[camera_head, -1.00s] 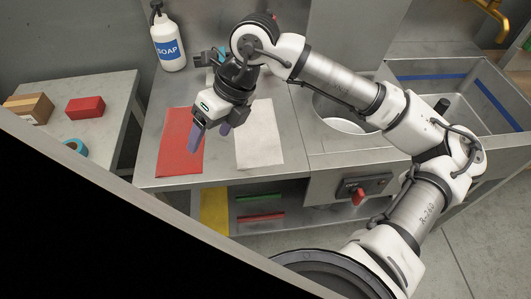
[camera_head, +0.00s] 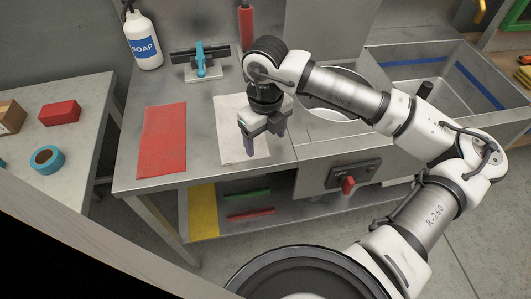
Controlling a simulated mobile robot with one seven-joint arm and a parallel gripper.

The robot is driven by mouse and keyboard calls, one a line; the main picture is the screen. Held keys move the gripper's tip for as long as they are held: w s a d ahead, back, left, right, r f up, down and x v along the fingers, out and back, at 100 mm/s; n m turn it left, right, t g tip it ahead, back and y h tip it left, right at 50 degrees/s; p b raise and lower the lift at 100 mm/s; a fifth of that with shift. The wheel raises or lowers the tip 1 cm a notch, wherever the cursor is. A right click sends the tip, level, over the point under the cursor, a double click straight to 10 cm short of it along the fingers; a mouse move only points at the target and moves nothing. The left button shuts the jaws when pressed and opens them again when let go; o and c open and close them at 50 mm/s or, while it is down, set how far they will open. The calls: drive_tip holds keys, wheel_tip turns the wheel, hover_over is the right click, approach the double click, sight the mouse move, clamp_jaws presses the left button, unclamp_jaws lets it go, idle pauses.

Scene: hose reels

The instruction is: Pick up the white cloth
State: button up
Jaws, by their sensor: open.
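The white cloth (camera_head: 228,116) lies flat on the metal counter (camera_head: 150,95), right of a red cloth (camera_head: 163,140). My gripper (camera_head: 263,142) is open and points down over the cloth's right part. Its fingers look above the cloth, with no visible contact, and they hold nothing. My gripper and wrist hide the cloth's right and upper right area.
A soap bottle (camera_head: 143,41) and a blue-handled squeegee (camera_head: 202,62) stand at the counter's back, with a red bottle (camera_head: 246,25) nearby. A round basin (camera_head: 335,112) is on the right. The left table (camera_head: 75,95) holds a red block (camera_head: 59,113) and blue tape (camera_head: 47,159).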

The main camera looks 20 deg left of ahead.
drive_tip(key=shift+f+b, duration=0.75)
drive_tip(key=shift+f, duration=0.4)
drive_tip(key=shift+c, duration=0.3)
clamp_jaws()
wheel_tip(320, 180, up, 12)
drive_tip(key=p, duration=0.5)
drive_tip(key=shift+p, duration=0.3)
drive_tip(key=shift+r, duration=0.15)
wheel_tip(320, 180, up, 18)
drive_tip(key=p, duration=0.6)
drive_tip(key=shift+p, duration=0.4)
